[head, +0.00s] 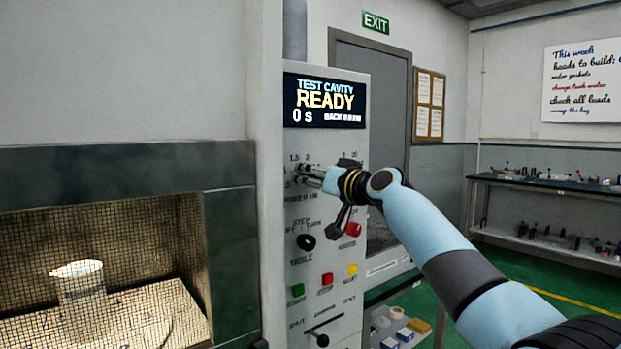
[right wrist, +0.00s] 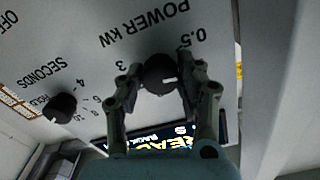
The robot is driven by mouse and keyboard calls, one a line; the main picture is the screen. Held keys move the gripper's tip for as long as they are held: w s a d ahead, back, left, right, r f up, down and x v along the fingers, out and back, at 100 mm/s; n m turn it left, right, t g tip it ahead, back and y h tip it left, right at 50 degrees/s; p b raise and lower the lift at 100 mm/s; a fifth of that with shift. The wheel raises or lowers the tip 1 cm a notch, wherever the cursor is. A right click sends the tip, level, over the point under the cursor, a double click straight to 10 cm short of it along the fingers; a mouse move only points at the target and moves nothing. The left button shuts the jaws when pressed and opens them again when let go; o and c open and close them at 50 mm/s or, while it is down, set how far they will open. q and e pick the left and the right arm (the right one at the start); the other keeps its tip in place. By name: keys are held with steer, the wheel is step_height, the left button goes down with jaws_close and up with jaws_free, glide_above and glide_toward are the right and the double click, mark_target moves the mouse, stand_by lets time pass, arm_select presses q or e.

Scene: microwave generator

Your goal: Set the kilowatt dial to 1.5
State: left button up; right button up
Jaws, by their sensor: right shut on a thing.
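The kilowatt dial is a round black knob (right wrist: 158,74) under the POWER KW lettering (right wrist: 145,25) in the right wrist view. My right gripper (right wrist: 160,85) is shut on it, one finger on each side. A white mark on the knob points right and slightly down in that picture. The labels 0.5 and 3 show there; the labels between them are hidden by my gripper. In the head view my right gripper (head: 310,175) reaches the panel and hides the knob; the labels 1.5 and 2 show just above it. My left gripper is not in view.
The display (head: 325,101) reads TEST CAVITY READY, 0 s. The seconds dial (right wrist: 60,107) sits beside the power dial. Below are a black selector knob (head: 306,242), a red knob (head: 352,229) and several coloured buttons. A beaker (head: 82,285) stands inside the mesh-fronted cavity at left.

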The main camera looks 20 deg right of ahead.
steer(key=shift+m+p, duration=2)
steer(key=shift+m, duration=4)
steer(key=shift+f, duration=0.1)
steer(key=o, duration=1.1)
steer(key=shift+o, duration=0.2)
steer(key=v, duration=1.2)
